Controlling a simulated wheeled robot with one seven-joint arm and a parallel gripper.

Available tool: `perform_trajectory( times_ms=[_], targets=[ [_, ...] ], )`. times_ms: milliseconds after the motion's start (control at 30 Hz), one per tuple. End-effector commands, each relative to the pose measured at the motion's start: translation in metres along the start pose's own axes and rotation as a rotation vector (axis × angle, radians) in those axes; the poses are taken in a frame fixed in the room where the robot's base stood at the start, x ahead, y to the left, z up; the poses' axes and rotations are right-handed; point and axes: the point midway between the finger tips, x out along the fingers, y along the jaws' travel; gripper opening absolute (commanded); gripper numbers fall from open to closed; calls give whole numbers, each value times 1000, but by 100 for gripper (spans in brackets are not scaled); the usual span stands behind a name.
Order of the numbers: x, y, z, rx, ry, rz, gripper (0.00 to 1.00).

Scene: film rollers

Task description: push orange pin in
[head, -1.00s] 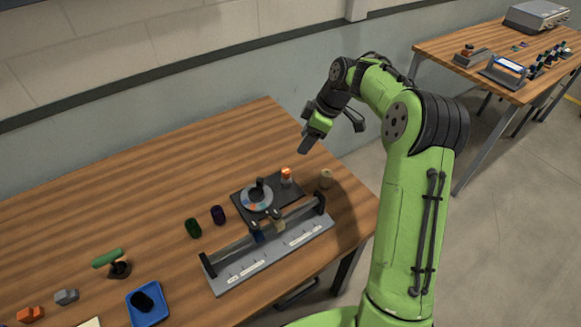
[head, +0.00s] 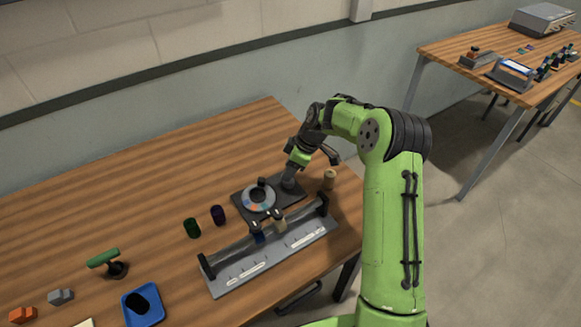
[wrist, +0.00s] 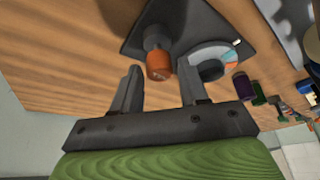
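The orange pin (wrist: 160,65) shows in the wrist view, an orange cap on a grey collar standing on the dark base plate (wrist: 205,22). My gripper (wrist: 160,72) is open and empty, one finger to each side of the pin in the picture. The pin appears at the fingertips; I see no contact, and its exact depth is unclear. In the head view my gripper (head: 289,180) is over the right part of the plate (head: 240,209) and hides the pin. A round dial (head: 258,198) with coloured sectors and a black knob sits beside it on the plate.
A grey rail fixture (head: 215,285) stands in front of the plate. Purple (head: 218,215) and green (head: 192,228) cylinders stand left. The wooden table (head: 130,190) is clear behind.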

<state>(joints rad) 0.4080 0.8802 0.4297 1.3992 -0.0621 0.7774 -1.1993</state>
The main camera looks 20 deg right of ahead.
Motion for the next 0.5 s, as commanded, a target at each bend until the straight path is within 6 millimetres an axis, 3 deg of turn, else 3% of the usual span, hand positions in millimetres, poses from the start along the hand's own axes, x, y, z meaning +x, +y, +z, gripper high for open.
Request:
perform_trajectory(
  times_ms=[33,267,500],
  targets=[
    [0,0,0,0,0,0,35],
    [0,0,0,0,0,0,0],
    [1,0,1,1,-1,0,0]
  ],
)
